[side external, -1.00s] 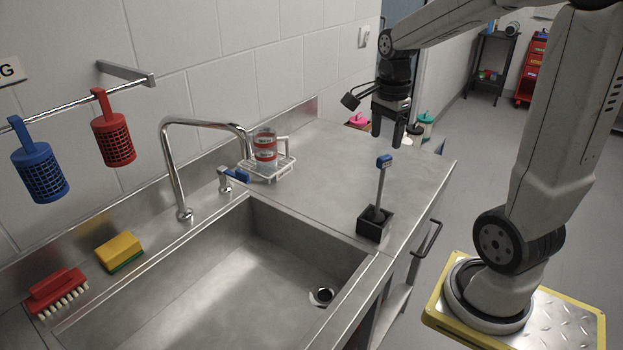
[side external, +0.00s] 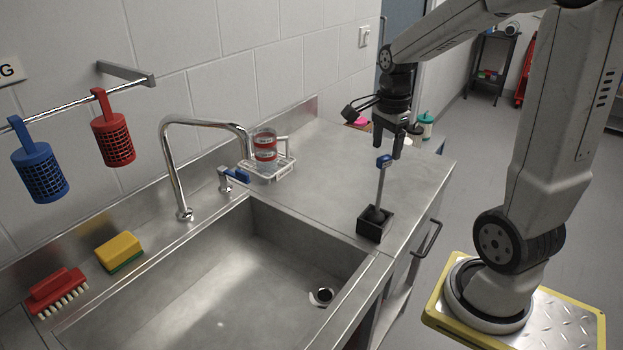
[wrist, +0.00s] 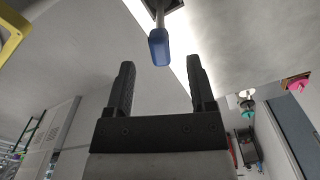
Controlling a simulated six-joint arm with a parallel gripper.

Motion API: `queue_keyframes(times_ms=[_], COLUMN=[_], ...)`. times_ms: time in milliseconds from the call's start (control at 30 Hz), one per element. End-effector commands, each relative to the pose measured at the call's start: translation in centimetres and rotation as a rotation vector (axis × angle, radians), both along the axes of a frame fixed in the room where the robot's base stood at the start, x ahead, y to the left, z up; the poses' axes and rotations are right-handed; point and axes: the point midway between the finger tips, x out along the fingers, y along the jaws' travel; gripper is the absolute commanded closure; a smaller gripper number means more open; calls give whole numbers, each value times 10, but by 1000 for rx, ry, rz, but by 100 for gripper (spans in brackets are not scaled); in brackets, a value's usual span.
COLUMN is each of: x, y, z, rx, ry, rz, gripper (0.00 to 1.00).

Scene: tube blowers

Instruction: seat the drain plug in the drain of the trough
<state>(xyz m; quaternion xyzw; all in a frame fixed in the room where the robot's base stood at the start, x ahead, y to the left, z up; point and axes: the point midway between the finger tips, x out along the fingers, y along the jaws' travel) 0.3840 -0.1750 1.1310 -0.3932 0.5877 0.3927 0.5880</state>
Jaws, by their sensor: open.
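The drain plug (side external: 377,213) stands upright in a black square holder (side external: 372,230) on the counter right of the trough. Its thin stem rises to a blue tag-like handle (side external: 384,161). My gripper (side external: 387,148) is open and empty just above the blue handle, fingers pointing down. In the wrist view the blue handle (wrist: 159,47) shows ahead of my open fingers (wrist: 160,78), roughly between them and not touching. The trough (side external: 230,290) is a steel basin, and its drain (side external: 324,296) is a dark round hole at the basin's right end.
A faucet (side external: 172,165) arches over the trough's back edge. A wire rack (side external: 268,172) with a red-banded cup (side external: 264,145) stands behind. A yellow sponge (side external: 119,251) and red brush (side external: 56,291) lie at left. The counter around the holder is clear.

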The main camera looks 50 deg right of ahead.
Motion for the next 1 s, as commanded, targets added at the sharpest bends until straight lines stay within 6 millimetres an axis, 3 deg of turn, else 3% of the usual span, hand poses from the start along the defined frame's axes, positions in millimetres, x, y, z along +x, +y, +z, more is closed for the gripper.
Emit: queue_keyframes(times_ms=[400,967,1000], x=[0,1,1], y=[0,0,0], z=[-43,-46,-46], rx=[0,0,0], ry=[1,0,0], rz=[0,0,0], gripper=[29,29,39])
